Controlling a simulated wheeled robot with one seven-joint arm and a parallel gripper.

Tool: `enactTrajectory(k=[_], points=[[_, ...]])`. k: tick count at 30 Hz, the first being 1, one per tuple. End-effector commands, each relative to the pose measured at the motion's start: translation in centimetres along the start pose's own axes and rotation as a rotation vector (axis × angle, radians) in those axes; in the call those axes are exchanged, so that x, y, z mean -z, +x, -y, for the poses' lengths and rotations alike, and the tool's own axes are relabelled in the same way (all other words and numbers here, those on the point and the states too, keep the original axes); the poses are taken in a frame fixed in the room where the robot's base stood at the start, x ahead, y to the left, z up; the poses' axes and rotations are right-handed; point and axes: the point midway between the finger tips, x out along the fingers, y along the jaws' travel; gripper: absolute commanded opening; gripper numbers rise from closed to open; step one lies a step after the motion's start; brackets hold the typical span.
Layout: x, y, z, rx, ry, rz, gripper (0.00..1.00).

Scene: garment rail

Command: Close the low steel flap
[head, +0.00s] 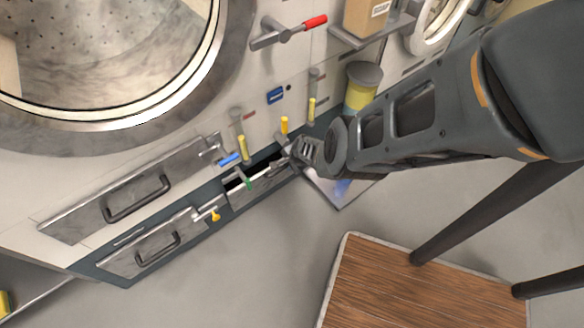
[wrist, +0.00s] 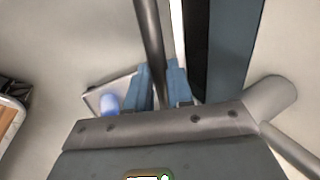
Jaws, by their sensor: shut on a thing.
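The low steel flap (head: 258,187) is at the foot of the machine's front, right of the lower drawer panel. It is tilted outward, with a dark gap along its top. My gripper (head: 284,166) is at the flap's right end. In the wrist view, the blue fingertips of my gripper (wrist: 161,78) are closed on either side of a grey steel bar or edge of the flap (wrist: 150,35). The dark opening (wrist: 194,45) shows just to its right. The exact contact is partly hidden by my gripper.
Steel panels with black handles (head: 138,200) lie left of the flap. A sheet or tray (head: 341,194) lies on the floor under my arm. A wooden platform (head: 425,285) is at lower right; floor left of it is clear.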

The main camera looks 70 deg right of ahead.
Motion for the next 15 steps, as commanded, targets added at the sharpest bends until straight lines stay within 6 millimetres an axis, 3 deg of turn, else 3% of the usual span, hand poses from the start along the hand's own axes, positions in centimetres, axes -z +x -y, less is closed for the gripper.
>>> enactTrajectory(k=[12,13,15], points=[[0.36,-0.10,0.57,0.007,-0.001,-0.007,0.00],[0.36,-0.10,0.57,0.008,-0.001,-0.007,0.22],[0.37,-0.11,0.56,0.007,-0.001,-0.007,0.29]])
